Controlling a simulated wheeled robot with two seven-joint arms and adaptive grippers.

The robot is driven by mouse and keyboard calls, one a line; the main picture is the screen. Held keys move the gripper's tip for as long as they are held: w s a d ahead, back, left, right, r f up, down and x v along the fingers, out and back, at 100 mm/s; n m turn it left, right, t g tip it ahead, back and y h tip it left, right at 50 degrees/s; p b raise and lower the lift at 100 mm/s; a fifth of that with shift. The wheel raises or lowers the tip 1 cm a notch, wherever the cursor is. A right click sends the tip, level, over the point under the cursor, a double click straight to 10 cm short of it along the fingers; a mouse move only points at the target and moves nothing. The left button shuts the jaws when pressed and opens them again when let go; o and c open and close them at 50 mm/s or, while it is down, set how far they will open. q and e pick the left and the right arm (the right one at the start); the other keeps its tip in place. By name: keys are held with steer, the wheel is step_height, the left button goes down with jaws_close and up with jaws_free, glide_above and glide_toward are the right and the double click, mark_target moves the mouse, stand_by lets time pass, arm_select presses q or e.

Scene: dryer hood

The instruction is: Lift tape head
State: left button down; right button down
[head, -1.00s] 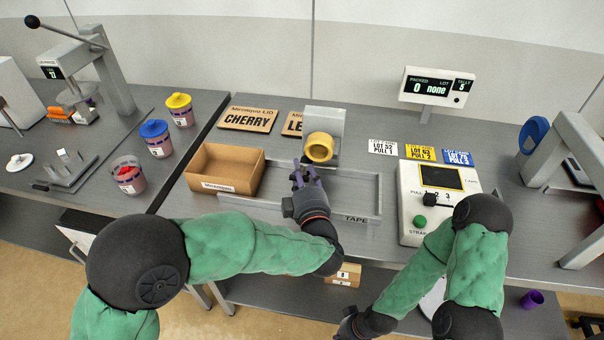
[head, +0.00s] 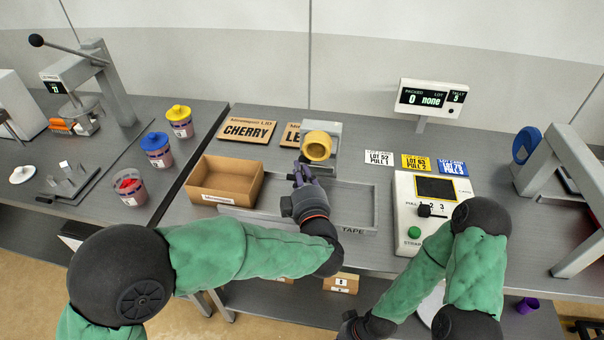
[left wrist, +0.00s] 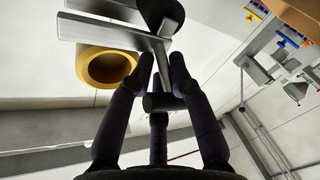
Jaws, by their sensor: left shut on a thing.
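The tape head is a grey block with a yellow tape roll (head: 317,146) on its front, at the back of the bench. In the left wrist view the yellow roll (left wrist: 105,67) hangs beside a grey arm and a dark handle bar. My left gripper (head: 303,172) is just in front of and below the roll, at the left. Its fingers (left wrist: 163,88) are closed around the handle bar, which they partly hide. My right arm reaches down to the bottom edge of the head view, with its fingers out of the picture.
A grey tray marked TAPE (head: 352,231) lies under my left gripper, with an open cardboard box (head: 225,182) at its left. A strap control box (head: 408,220) stands at the right. Lid cards (head: 247,131) and lot cards (head: 418,162) lie at the back.

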arm_select(q)
steer(key=shift+a+r, duration=0.2)
steer(key=shift+r, duration=0.15)
steer(key=c, duration=1.4)
jaws_free()
steer(key=shift+o, duration=1.1)
steer(key=shift+s+a, duration=0.15)
steer(key=shift+a, duration=0.05)
steer(key=shift+d+f, duration=0.1)
steer(key=shift+d, duration=0.05)
steer(key=v, duration=1.1)
steer(key=shift+s, duration=0.4)
steer(key=shift+f, duration=0.1)
